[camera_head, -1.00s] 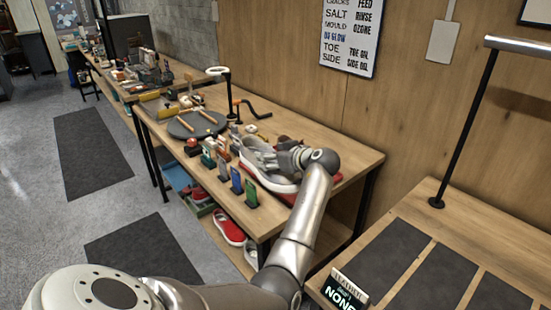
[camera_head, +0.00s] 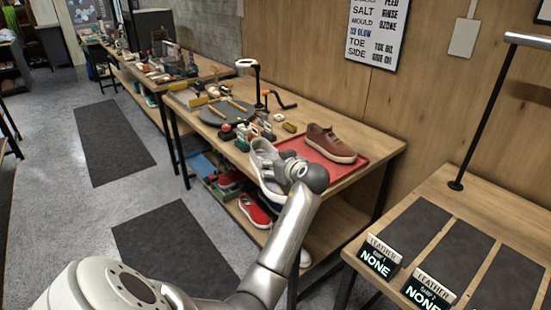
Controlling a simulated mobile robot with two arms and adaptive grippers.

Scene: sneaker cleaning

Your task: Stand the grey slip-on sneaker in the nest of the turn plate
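The grey slip-on sneaker (camera_head: 264,162), with a pale sole, is held at the front edge of the workbench, its toe pointing away and up. My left gripper (camera_head: 291,168) is at its right side and looks shut on it; the fingertips are hard to make out. The sneaker seems clear of the bench top. The turn plate (camera_head: 213,117) is a dark round disc farther back on the bench, with wooden rods on it. Its nest is too small to make out clearly. My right gripper is not in view.
A brown shoe (camera_head: 330,143) stands on a red tray (camera_head: 350,168) right of the sneaker. Small bottles and blocks (camera_head: 243,140) crowd the bench between sneaker and plate. A ring-topped lamp stand (camera_head: 258,92) rises behind the plate. Red shoes (camera_head: 254,211) lie on the shelf below.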

